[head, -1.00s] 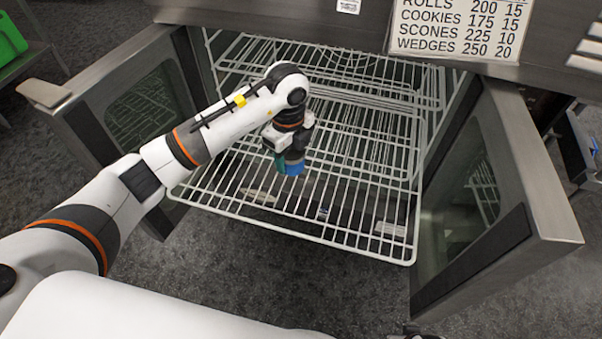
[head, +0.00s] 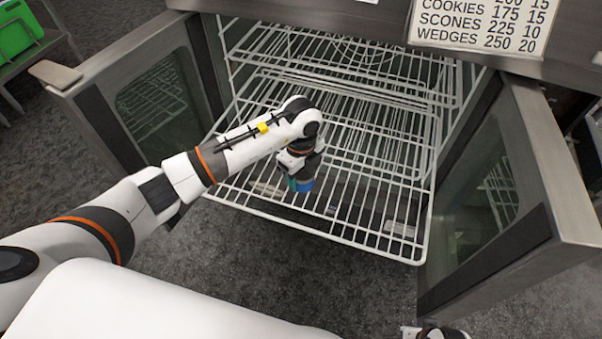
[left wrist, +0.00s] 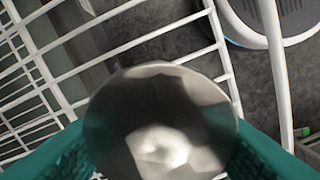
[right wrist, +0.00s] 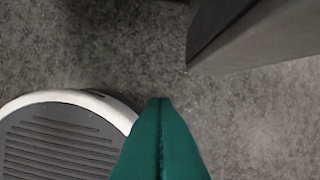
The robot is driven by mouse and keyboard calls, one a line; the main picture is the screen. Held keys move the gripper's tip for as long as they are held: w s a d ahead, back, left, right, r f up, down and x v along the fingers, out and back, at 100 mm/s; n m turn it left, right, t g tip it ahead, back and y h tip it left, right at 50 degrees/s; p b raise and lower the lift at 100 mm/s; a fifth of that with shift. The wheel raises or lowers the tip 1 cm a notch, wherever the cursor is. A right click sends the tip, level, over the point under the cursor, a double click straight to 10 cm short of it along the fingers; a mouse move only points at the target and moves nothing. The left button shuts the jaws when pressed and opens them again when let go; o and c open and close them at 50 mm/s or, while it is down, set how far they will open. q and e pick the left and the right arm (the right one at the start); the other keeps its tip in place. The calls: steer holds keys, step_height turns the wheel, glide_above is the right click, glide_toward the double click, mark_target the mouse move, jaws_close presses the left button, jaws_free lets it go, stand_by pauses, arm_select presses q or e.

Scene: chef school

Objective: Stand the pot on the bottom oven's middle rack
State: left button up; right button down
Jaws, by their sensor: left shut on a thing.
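The pot is small, with a blue side (head: 306,185) in the head view and a round shiny metal top (left wrist: 160,120) in the left wrist view. My left gripper (head: 298,182) is shut on it, with a teal finger on each side. The pot appears over the front half of a pulled-out wire rack (head: 375,252); I cannot tell whether it touches the wires. Another wire rack (head: 330,45) sits higher and further back in the open oven. My right gripper (right wrist: 160,102) is shut and empty, low over the floor.
Open oven doors stand at the left (head: 95,75) and right (head: 560,190) of the rack. A timing sign (head: 480,25) is on the front above. The rack is bare around the pot. A green bin (head: 14,35) is at far left.

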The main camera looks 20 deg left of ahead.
arm_select(q)
steer(key=shift+f, duration=0.1)
arm_select(e)
steer(key=shift+r, duration=0.1)
arm_select(q)
steer(key=o, duration=1.1)
arm_select(e)
steer(key=shift+r, duration=0.1)
arm_select(q)
steer(key=shift+r, duration=0.5)
step_height(320, 180, up, 11)
steer(key=shift+r+p, duration=0.15)
steer(key=shift+p, duration=0.9)
arm_select(e)
step_height(320, 180, down, 7)
steer(key=s, duration=0.1)
steer(key=shift+s, duration=0.4)
steer(key=shift+d, duration=0.1)
